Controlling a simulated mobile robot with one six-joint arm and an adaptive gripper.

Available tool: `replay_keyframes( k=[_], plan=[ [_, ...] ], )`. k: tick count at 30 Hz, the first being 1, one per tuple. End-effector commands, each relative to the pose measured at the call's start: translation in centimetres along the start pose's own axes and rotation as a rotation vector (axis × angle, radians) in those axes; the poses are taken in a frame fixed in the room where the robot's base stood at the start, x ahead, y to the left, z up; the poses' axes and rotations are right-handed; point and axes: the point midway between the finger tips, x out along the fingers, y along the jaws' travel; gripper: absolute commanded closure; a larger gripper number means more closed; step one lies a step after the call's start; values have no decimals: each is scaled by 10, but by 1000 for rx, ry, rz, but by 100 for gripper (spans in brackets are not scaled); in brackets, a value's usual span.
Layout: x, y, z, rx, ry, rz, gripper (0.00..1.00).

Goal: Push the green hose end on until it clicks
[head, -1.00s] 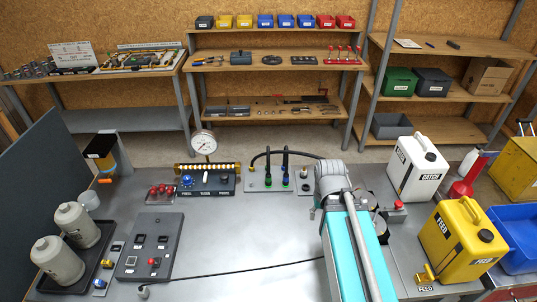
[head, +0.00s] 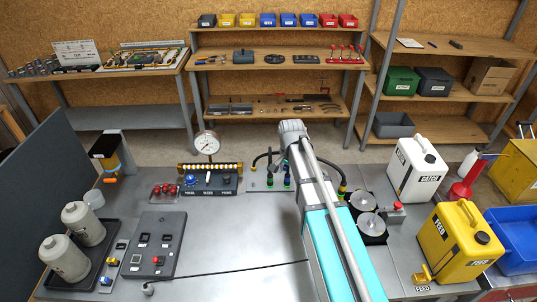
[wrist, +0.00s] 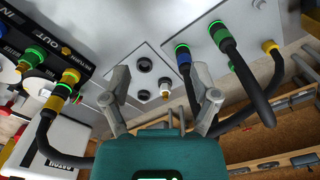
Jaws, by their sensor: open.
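The hose end with a green band (wrist: 218,32) sits at a light plate (wrist: 240,40) in the wrist view, on a thick black hose. I cannot tell whether it is fully seated. A blue-banded hose end (wrist: 184,54) is just left of it. In the head view the green band (head: 287,182) shows low beside my arm, which partly hides this area. My gripper (wrist: 160,85) is open and empty.
A block marked OUT and RETURN, with a green-ringed fitting (wrist: 35,57) and a yellow-ringed hose (wrist: 65,85), is at left in the wrist view. A gauge (head: 207,142), yellow feed can (head: 460,240) and white catch can (head: 417,170) stand on the bench.

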Motion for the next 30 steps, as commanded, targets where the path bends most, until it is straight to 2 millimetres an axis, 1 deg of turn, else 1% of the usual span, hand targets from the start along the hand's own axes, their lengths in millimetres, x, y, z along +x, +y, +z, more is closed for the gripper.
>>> replay_keyframes(
  k=[1,3,6,10,15,25,30],
  plan=[
    [-5,-25,-11,50,0,0,22],
    [-7,-47,-16,123,0,0,22],
    [-10,-70,-21,208,0,0,22],
    [-12,-90,-23,279,0,0,22],
    [-12,-96,-24,313,0,0,22],
    [-12,-95,-24,314,0,0,22],
    [-8,-95,-24,313,0,0,22]
  ],
)
